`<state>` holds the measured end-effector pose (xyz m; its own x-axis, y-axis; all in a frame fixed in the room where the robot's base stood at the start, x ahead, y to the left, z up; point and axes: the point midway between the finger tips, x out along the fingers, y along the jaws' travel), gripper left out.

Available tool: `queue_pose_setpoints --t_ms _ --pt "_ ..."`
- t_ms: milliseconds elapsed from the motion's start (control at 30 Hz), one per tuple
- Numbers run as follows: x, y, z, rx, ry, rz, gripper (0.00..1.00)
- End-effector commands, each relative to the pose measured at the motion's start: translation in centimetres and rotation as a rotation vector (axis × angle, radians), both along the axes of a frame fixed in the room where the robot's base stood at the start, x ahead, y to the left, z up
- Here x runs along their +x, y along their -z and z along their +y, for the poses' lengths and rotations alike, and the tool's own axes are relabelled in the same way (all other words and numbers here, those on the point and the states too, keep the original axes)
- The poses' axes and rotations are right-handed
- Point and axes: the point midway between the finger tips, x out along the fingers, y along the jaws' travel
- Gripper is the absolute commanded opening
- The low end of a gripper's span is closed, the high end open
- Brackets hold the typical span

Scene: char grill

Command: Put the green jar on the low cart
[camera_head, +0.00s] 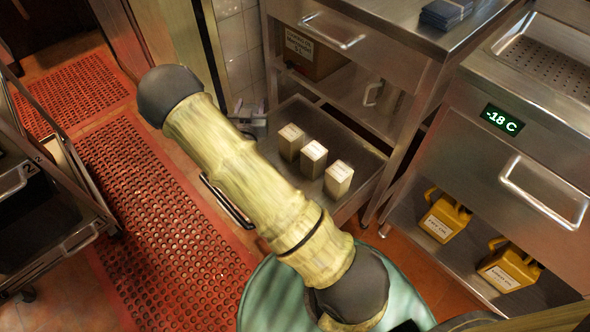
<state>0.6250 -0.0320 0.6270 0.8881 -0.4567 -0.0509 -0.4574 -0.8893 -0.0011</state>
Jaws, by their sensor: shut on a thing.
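My gripper (252,116) shows only in part, small and dim, past the far end of my arm, above the far left corner of an open drawer. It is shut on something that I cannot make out. I see no green jar; my arm covers part of the drawer. A dark metal cart (82,238) with a handle and a number stands at the left edge, partly cut off; I cannot tell if it is the low cart.
The low open drawer (362,160) holds white-labelled cartons (313,159). Above it is a steel counter with a cardboard box (315,55). A freezer unit (520,140) stands at the right, with yellow jugs (443,217) below. Red perforated mats (150,210) cover clear floor at left.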

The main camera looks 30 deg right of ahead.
Motion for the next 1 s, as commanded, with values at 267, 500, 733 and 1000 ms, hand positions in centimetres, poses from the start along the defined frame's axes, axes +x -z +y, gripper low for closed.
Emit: queue_pose_setpoints --t_ms 267,500,733,1000 --pt "1.1 4.4 -0.4 0.002 0.057 -0.005 0.10" --pt "1.9 7.3 -0.7 0.001 0.098 -0.006 0.10" --pt "2.4 8.6 -0.9 0.001 0.120 -0.004 0.10" --pt "2.5 8.3 -0.9 -0.001 0.123 -0.003 0.10"
